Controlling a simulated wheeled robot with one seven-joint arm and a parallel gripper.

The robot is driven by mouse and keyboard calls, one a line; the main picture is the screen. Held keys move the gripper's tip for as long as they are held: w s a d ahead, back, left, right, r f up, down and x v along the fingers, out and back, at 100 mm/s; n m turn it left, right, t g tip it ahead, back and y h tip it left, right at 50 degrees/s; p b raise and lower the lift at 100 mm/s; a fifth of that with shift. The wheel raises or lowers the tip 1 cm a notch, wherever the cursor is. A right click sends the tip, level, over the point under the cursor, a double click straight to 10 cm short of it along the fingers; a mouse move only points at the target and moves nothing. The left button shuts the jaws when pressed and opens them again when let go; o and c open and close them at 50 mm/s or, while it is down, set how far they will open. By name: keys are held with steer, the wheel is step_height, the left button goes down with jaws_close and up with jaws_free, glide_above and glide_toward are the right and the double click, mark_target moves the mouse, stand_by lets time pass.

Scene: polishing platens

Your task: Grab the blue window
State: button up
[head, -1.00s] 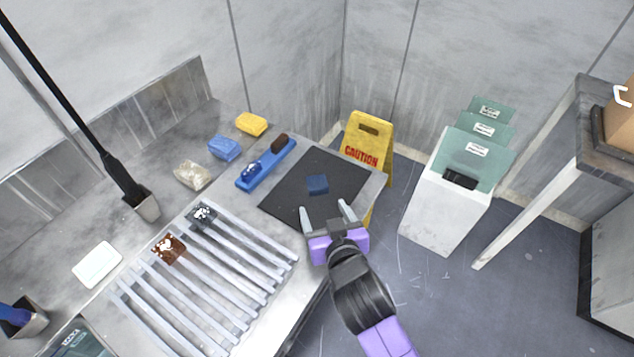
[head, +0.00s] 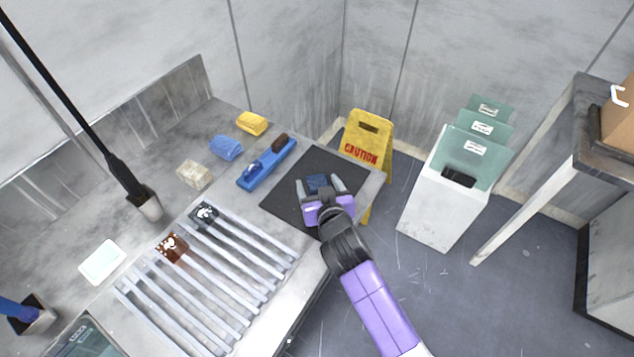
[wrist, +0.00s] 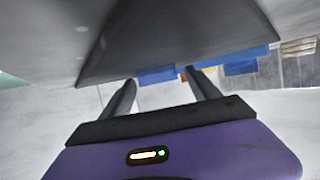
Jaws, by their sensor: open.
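The blue window (head: 317,181) is a small dark blue square on the black mat (head: 282,204) at the table's right end. In the head view my gripper (head: 319,188) is open, with one finger on each side of the window. I cannot tell its height above the mat or whether the fingers touch the window. In the wrist view a blue patch (wrist: 157,77) shows between the two open fingers; I cannot tell for sure that it is the window.
A blue tray with a brown-handled piece (head: 266,163) lies left of the mat. Blue, yellow and beige sponges (head: 225,147) lie behind. A slatted rack (head: 205,280) is front left. A yellow caution sign (head: 368,140) stands beyond the mat. A white bin (head: 440,205) is at right.

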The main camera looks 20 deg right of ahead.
steer(key=c, duration=1.5)
steer(key=shift+r, duration=0.1)
steer(key=shift+c, duration=0.2)
